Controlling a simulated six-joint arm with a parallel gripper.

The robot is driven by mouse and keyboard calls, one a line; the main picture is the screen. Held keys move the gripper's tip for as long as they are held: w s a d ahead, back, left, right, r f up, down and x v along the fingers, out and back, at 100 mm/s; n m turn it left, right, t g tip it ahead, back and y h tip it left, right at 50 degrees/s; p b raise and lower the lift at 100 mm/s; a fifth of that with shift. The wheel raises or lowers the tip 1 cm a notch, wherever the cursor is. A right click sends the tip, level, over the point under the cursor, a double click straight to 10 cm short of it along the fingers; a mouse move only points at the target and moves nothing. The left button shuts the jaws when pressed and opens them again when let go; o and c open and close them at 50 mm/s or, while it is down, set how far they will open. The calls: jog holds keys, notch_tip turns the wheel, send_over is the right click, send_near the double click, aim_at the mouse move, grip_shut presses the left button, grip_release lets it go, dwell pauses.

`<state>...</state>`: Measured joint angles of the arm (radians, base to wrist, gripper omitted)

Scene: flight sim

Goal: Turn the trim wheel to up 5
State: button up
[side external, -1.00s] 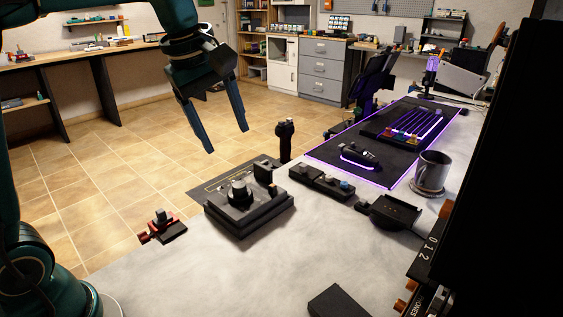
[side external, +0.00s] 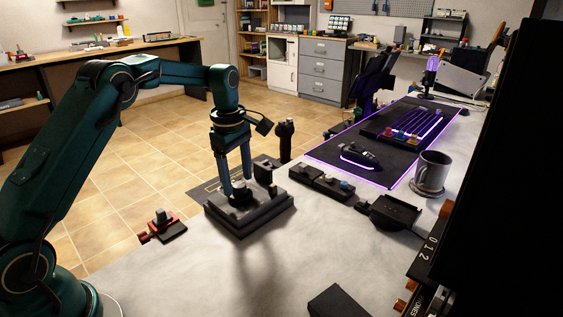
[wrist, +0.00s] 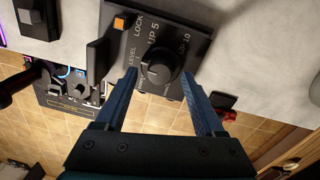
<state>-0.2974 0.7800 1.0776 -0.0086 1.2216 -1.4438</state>
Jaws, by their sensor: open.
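The trim wheel is a dark round knob (wrist: 160,66) on a black panel box (wrist: 192,30). White labels around it read LEVEL, UP 5 and UP 10, with LOCK farther off beside an orange square. I cannot tell which label the knob points to. In the side view, the box (side external: 250,219) stands on the grey desk. My gripper (side external: 237,188) points down over the box, fingers low around the knob. In the wrist view, my gripper (wrist: 158,73) is open, one finger on each side of the knob, with gaps visible.
A lever stands beside the knob on the box. A black joystick (side external: 285,141) rises behind it. A small red-based device (side external: 163,226) is to the left. Switch boxes (side external: 321,182), a mug (side external: 432,171) and a lit mat (side external: 400,165) lie to the right.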

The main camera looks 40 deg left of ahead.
jog(key=shift+f, duration=0.45)
grip_shut()
jog(key=m, duration=0.5)
jog(key=shift+m, duration=0.4)
jog(key=m, duration=0.5)
jog(key=shift+w+m+h, duration=0.1)
jog(key=shift+m+h, duration=0.3)
